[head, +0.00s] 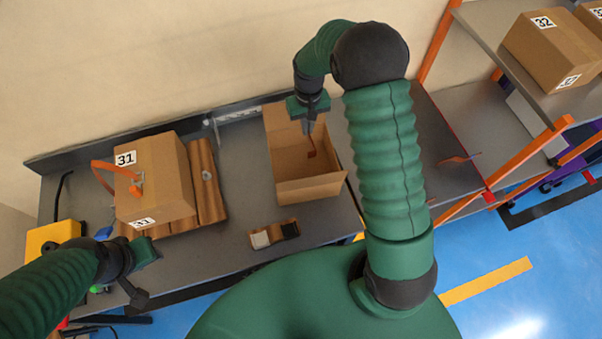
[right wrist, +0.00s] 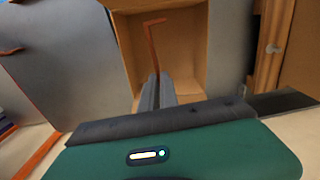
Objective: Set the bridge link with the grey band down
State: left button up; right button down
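My right gripper (head: 309,124) points down over the open cardboard box (head: 310,189). In the right wrist view its fingers (right wrist: 156,92) are close together on a thin copper bridge link (right wrist: 152,50), whose far end is bent sideways. In the head view the link (head: 312,146) hangs below the fingertips, inside the box outline; I cannot tell whether it touches the box floor. No grey band can be made out on it. My left gripper (head: 140,270) is at the lower left, near the table's front edge, and its fingers are unclear.
A closed box marked 31 (head: 155,180) stands left beside brown wooden boards (head: 206,180), with a bent copper strip (head: 100,172) at it. A small block with pale and dark patches (head: 274,234) lies in front of the open box. Another copper piece (head: 460,158) is at right.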

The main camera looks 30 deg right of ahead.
jog(key=b, duration=1.2)
send_over(306, 170)
notch_tip(306, 170, down, 14)
notch_tip(306, 170, down, 9)
jog(key=shift+w+f+p, duration=0.1)
jog(key=shift+p, duration=0.65)
jog(key=shift+f, duration=0.25)
jog(key=c, duration=1.6)
grip_release()
jog(key=shift+a, duration=0.1)
jog(key=shift+r, duration=0.2)
notch_tip(306, 170, up, 12)
jog(key=shift+f+b, duration=0.1)
jog(key=shift+b, duration=0.4)
